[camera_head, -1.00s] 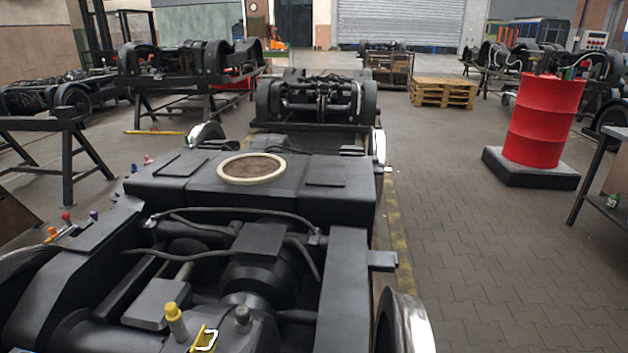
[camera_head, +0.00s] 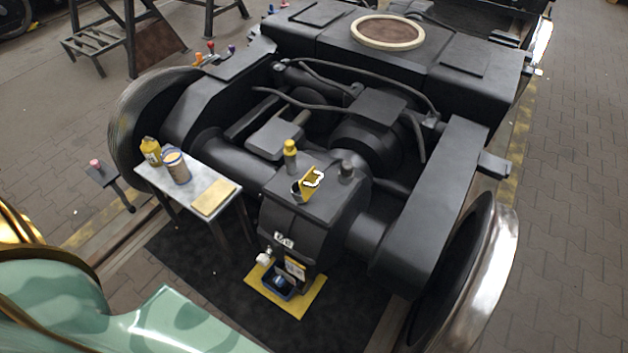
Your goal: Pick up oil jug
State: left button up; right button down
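A small yellow jug-like container (camera_head: 150,151) stands at the back left of a small side table (camera_head: 196,181), next to the large left wheel. It looks like the oil jug, but its label is too small to read. A tan can with a blue rim (camera_head: 175,166) stands just right of it, close beside it. Neither of my grippers is in view, so I cannot see how they stand.
A yellow cloth (camera_head: 214,198) lies at the table's right end. The dark bogie (camera_head: 375,108) rises right behind it. A blue tray (camera_head: 278,284) sits on a yellow mat (camera_head: 312,300) below the gearbox. A dark stand (camera_head: 110,182) is at the left.

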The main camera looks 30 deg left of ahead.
aim_at(174, 162)
jog(key=u, duration=1)
